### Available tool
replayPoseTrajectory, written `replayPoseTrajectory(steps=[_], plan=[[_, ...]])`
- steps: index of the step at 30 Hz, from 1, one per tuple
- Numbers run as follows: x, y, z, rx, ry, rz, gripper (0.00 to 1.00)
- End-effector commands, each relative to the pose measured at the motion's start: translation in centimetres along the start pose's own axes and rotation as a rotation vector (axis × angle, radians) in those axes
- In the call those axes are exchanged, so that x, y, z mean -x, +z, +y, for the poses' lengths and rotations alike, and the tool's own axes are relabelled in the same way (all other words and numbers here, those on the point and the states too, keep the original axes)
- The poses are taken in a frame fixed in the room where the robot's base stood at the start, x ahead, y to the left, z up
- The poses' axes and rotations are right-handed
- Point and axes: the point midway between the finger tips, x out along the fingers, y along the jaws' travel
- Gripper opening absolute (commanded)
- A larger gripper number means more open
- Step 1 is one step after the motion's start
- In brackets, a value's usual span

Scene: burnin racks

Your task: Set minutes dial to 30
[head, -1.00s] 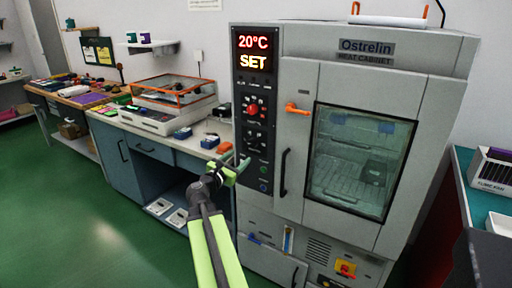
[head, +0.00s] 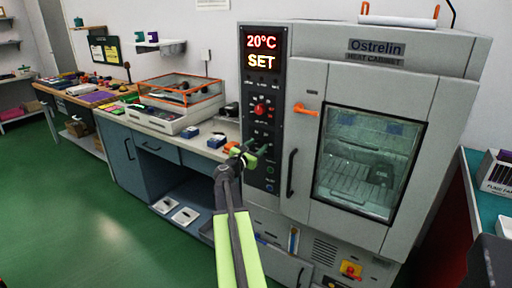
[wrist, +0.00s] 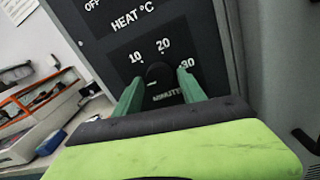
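The minutes dial (wrist: 160,74) is a dark round knob on the cabinet's black panel, with marks 10, 20 and 30 around its upper side. A pale line shows at its lower left, and 30 is at the right. My gripper (wrist: 160,78) is open, its green fingers on either side of the dial with small gaps. In the head view, my gripper (head: 250,154) is at the lower part of the control panel (head: 258,177) and partly covers it. The display (head: 262,50) reads 20°C and SET.
The heat cabinet (head: 308,80) has an orange latch (head: 305,110), a black handle (head: 291,172) and a closed glass door. A red knob (head: 260,109) sits higher on the panel. A workbench with an orange-framed device (head: 182,95) stands to the left. Green floor is clear there.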

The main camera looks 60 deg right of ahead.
Motion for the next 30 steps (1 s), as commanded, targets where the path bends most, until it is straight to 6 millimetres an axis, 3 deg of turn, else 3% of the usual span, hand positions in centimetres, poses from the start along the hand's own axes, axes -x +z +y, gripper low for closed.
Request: replayPoseTrajectory(steps=[2, 10, 20, 30], plan=[[0.02, 0.00, 0.02, 0.000, 0.000, 0.000, 0.36], [0.05, -0.01, 0.05, 0.000, 0.000, 0.000, 0.01], [0.18, -0.09, 0.29, -0.036, 0.005, -0.002, 0.00], [0.24, -0.22, 0.35, -0.259, 0.008, -0.017, 0.00]])
